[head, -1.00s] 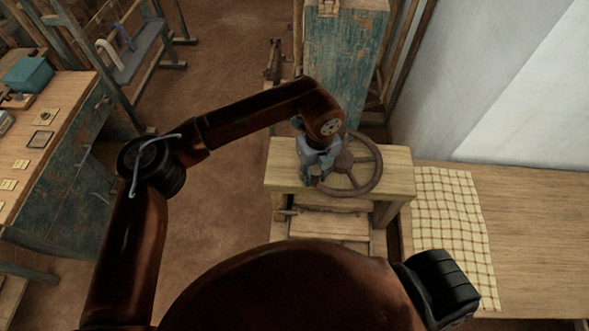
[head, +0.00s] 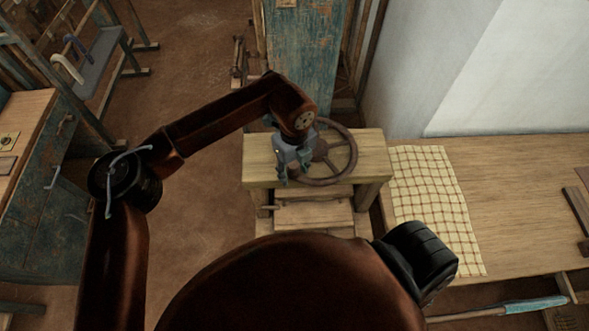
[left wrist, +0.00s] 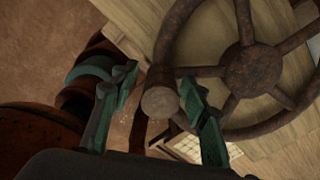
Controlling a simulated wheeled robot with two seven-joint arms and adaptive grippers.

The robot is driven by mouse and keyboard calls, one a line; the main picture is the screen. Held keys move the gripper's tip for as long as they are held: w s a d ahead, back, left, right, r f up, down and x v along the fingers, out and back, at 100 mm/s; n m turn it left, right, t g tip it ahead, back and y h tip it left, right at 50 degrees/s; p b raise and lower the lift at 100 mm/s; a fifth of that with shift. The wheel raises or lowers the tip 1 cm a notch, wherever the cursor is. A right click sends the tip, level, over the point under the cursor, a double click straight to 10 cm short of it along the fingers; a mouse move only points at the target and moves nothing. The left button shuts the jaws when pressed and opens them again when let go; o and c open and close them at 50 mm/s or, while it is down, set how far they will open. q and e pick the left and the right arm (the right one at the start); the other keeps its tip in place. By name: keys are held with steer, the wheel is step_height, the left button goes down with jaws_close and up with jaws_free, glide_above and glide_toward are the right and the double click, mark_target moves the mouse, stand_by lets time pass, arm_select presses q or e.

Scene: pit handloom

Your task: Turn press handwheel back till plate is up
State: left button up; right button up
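The brown press handwheel (head: 351,158) lies flat above the press's pale wooden top beam (head: 362,172). In the left wrist view its spoked rim (left wrist: 178,28) and hub (left wrist: 252,70) fill the upper right. My left gripper (head: 295,168) is at the wheel's left side. In the left wrist view the round-ended handle (left wrist: 160,101) stands between the two green fingers of the left gripper (left wrist: 160,88), which are apart with a gap beside the handle. Pale boards (head: 314,214) show below the beam; I cannot tell which is the plate. My right gripper is out of view.
A table with a checked cloth (head: 432,200) stands right of the press, near a white wall. A blue worn cabinet (head: 305,60) stands behind. A workbench (head: 25,125) is at the left. Brown floor lies open between bench and press.

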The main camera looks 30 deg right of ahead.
arm_select(q)
steer(key=shift+w+r, duration=0.1)
steer(key=shift+r, duration=0.2)
step_height(320, 180, up, 12)
steer(key=shift+f, duration=0.25)
stand_by(0.5)
